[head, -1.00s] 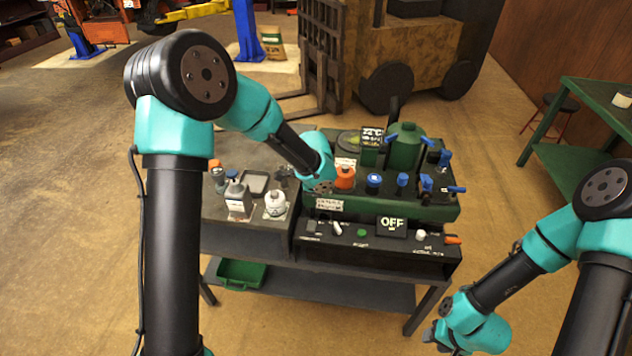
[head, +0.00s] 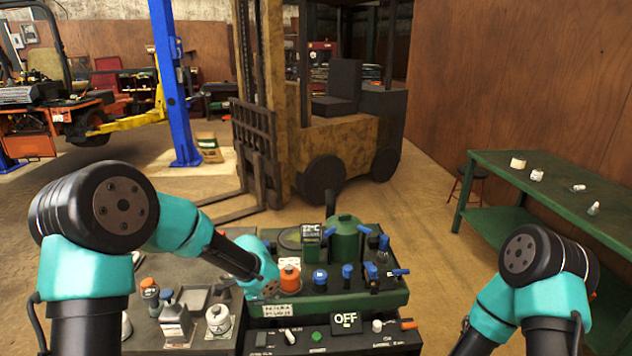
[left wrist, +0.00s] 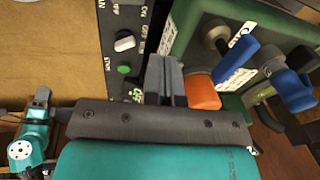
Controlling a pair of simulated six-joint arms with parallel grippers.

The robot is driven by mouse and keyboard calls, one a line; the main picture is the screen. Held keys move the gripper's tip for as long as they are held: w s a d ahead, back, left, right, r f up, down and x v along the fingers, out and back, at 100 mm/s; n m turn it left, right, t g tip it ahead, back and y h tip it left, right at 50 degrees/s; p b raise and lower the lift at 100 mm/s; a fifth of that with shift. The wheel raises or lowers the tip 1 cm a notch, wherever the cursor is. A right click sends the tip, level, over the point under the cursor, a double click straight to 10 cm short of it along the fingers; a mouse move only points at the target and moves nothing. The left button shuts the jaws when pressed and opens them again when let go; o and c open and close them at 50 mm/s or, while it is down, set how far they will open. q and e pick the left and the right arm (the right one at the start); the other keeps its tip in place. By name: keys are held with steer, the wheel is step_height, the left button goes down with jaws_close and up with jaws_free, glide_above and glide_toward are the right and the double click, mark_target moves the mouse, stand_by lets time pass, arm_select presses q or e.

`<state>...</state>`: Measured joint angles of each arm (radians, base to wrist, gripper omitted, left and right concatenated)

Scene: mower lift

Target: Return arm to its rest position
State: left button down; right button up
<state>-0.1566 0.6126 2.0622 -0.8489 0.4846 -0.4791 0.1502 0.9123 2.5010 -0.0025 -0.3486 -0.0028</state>
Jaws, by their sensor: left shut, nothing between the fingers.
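My left gripper (head: 272,289) is over the bench beside the orange cap (head: 289,278) on the green hydraulic unit (head: 350,302). In the left wrist view its two grey fingers (left wrist: 164,78) are together and empty, close beside the orange cap (left wrist: 203,92); I cannot tell whether they touch it. My right arm (head: 535,290) reaches down out of the head view, its gripper hidden there. A small teal arm, apparently my right one, shows in the left wrist view with a dark gripper (left wrist: 41,97), too small to read.
Blue-handled valves (head: 347,272) and a green tank (head: 344,240) stand on the unit. The panel display (head: 345,320) reads OFF. Bottles (head: 175,318) stand at left. A green table (head: 550,180) is at right; a forklift (head: 320,140) is behind. Floor between bench and table is clear.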

arm_select(q)
steer(key=s+a+f+n+h, duration=0.1)
steer(key=s+f+n, duration=0.7)
steer(key=s+f, duration=0.3)
steer(key=s+a+f+n+g+h, duration=0.1)
steer(key=s+a+f+n+h, duration=0.1)
steer(key=s+f+n, duration=0.7)
steer(key=s+f, duration=0.2)
steer(key=s, duration=0.3)
steer(key=shift+h, duration=0.3)
steer(key=c, duration=1.8)
jaws_free()
